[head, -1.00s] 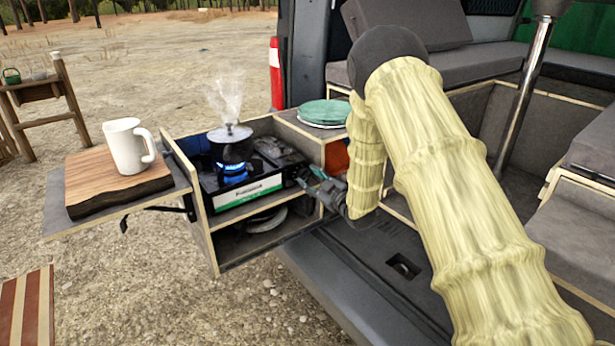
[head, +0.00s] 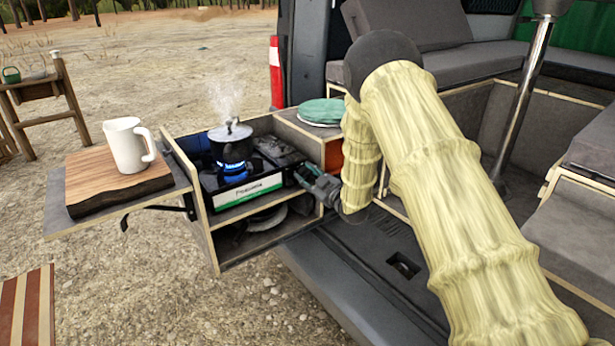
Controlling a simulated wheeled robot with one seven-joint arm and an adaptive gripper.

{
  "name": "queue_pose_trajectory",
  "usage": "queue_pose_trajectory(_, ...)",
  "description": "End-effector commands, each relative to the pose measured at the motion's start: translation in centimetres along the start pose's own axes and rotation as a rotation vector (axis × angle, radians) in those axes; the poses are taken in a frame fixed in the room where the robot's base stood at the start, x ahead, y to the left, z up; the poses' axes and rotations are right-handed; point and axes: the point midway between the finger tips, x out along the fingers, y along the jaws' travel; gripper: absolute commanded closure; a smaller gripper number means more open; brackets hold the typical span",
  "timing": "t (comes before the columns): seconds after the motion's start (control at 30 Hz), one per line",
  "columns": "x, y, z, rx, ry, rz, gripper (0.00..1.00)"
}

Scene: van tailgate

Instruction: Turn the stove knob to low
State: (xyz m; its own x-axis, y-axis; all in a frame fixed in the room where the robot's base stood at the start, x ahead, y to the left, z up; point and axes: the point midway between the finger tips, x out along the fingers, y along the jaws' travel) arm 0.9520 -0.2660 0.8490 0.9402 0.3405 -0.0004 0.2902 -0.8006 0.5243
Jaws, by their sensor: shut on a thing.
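The camp stove (head: 246,190) sits in the upper part of the pull-out wooden unit, with a white and green front panel. A lidded pot (head: 229,140) steams on it over a blue flame (head: 232,166). My gripper (head: 300,176) is at the right end of the stove's front, reaching in from the right. Its fingers are shut at the place of the stove knob. The knob itself is hidden behind the fingers, so its setting cannot be seen.
A white mug (head: 126,145) stands on a wooden board (head: 90,183) on the left side shelf. Green plates (head: 322,111) lie on the unit's top, close behind my gripper. The unit's side walls and the van's tailgate edge bound the space around my arm.

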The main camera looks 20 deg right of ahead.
Motion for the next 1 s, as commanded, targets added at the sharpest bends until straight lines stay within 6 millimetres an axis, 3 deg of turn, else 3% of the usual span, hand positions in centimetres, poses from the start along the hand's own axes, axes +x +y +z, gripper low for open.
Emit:
queue_pose_trajectory(0.37, 0.01, 0.12, -0.08, 0.172, 0.002, 0.002, 0.88)
queue_pose_trajectory(1.0, 0.00, 0.24, 0.03, 0.769, 0.002, 0.003, 0.88)
